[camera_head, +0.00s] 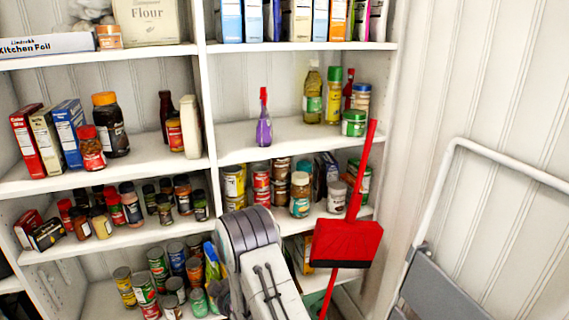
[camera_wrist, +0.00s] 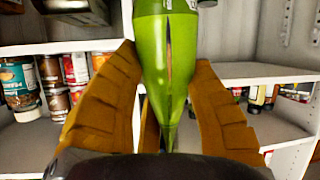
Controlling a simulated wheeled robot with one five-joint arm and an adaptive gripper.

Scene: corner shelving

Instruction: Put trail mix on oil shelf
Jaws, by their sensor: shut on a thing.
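My gripper (camera_wrist: 164,62) has its two brown fingers closed on either side of a shiny green item (camera_wrist: 167,40) in the wrist view. The green item narrows downward between the fingers, and its top is cut off. I cannot read a label on it, so I cannot tell if it is the trail mix. In the head view my arm covers the gripper and what it holds. The oil shelf (camera_head: 292,138) is the middle-right shelf.
Several cans and jars crowd the shelf below, including a white-lidded jar (camera_head: 300,196). A red dustpan (camera_head: 347,243) leans upright at the right front. A grey folding ladder (camera_head: 437,288) stands farther right. The oil shelf has bare room between its purple and yellow bottles.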

